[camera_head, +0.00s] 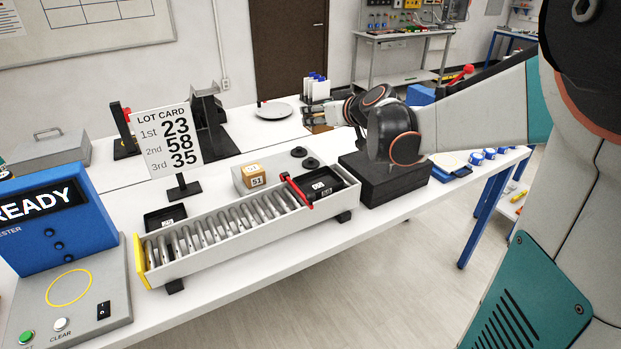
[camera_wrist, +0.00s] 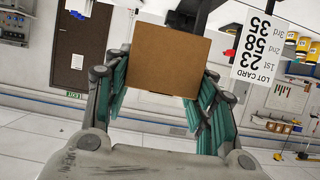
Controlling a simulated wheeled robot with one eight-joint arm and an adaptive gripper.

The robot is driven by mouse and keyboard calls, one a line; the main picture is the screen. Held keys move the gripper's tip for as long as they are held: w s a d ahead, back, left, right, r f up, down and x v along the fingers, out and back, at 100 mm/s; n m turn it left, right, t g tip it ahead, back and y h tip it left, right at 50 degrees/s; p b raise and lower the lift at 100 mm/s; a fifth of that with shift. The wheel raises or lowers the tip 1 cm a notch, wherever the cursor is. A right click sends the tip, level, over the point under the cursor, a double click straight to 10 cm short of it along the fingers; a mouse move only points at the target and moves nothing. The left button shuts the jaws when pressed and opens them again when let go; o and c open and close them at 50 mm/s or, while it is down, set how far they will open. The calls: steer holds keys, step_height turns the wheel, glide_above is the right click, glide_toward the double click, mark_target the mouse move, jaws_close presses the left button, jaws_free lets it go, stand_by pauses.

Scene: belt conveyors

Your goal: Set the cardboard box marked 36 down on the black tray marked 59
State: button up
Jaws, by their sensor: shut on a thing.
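My gripper (camera_head: 320,117) reaches in from the right above the back of the white table. In the wrist view it is shut on a plain brown cardboard box (camera_wrist: 168,60), held between both fingers. One black tray (camera_head: 151,220) lies left, behind the roller conveyor. Another black tray (camera_head: 340,193) sits at the conveyor's right end. Both have small white labels that I cannot read surely. My gripper is apart from both trays.
A small cardboard box marked 51 (camera_head: 250,178) stands behind the conveyor (camera_head: 235,238). A red bar (camera_head: 298,191) crosses the conveyor. The lot card (camera_head: 165,140) stands upright at left. A black block (camera_head: 385,182) stands below my arm. Black discs (camera_head: 310,163) lie near the 51 box.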

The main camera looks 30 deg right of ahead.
steer(key=shift+d+f, duration=0.15)
steer(key=shift+d, duration=0.05)
step_height(320, 180, down, 19)
steer(key=b, duration=0.7)
steer(key=shift+f, duration=0.15)
steer(key=o, duration=1.1)
steer(key=p+v, duration=0.3)
steer(key=v, duration=0.9)
